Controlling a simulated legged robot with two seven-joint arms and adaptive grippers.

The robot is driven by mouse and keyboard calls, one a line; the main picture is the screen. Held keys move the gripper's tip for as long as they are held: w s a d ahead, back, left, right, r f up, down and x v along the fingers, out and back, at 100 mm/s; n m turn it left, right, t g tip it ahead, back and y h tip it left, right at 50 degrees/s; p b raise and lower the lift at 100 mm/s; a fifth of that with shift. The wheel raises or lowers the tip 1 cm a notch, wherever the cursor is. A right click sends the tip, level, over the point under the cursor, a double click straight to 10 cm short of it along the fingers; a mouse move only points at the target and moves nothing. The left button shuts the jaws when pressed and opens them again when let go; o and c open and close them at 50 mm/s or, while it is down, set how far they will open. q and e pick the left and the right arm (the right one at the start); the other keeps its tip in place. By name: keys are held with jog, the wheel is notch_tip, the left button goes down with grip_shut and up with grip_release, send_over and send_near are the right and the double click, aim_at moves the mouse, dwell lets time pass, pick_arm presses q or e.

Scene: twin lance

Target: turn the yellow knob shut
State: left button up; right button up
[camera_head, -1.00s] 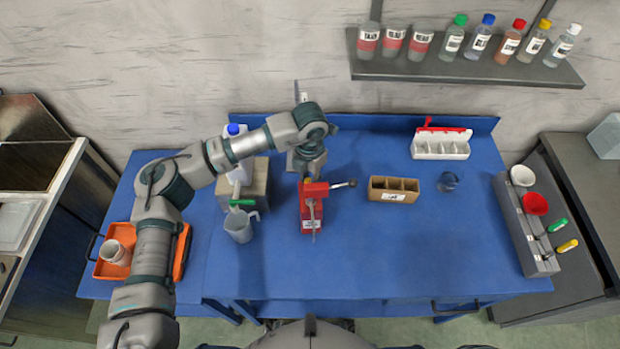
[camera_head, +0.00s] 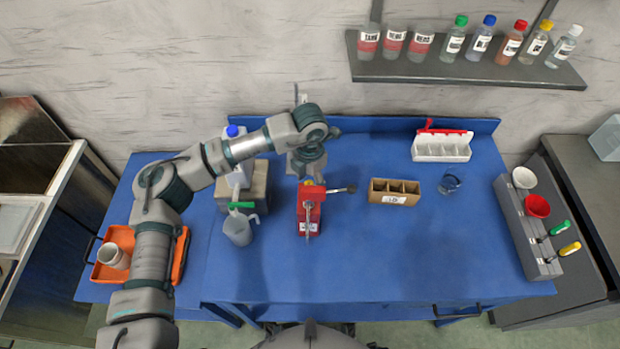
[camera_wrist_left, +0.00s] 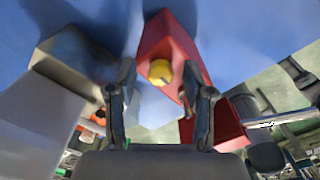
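The yellow knob (camera_wrist_left: 160,71) sits on a red device (camera_wrist_left: 172,42) in the left wrist view. In the head view the red device (camera_head: 309,212) stands on the blue table, and only a sliver of yellow (camera_head: 307,182) shows at its top back. My left gripper (camera_wrist_left: 160,106) is open, its two fingers apart on either side of the knob's line, with no visible contact. In the head view my left gripper (camera_head: 306,172) is at the back of the red device, its fingertips mostly hidden. My right gripper is not in view.
A jug (camera_head: 240,228) and a grey block (camera_head: 243,192) stand close left of the device. A lever (camera_head: 342,190) sticks out to its right. A cardboard divided box (camera_head: 394,192) and a glass (camera_head: 450,182) are further right. The table's front middle is clear.

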aim_at(310, 182)
pick_arm(q)
notch_tip(310, 182, up, 12)
dwell(0.6)
jog(key=shift+f, duration=0.1)
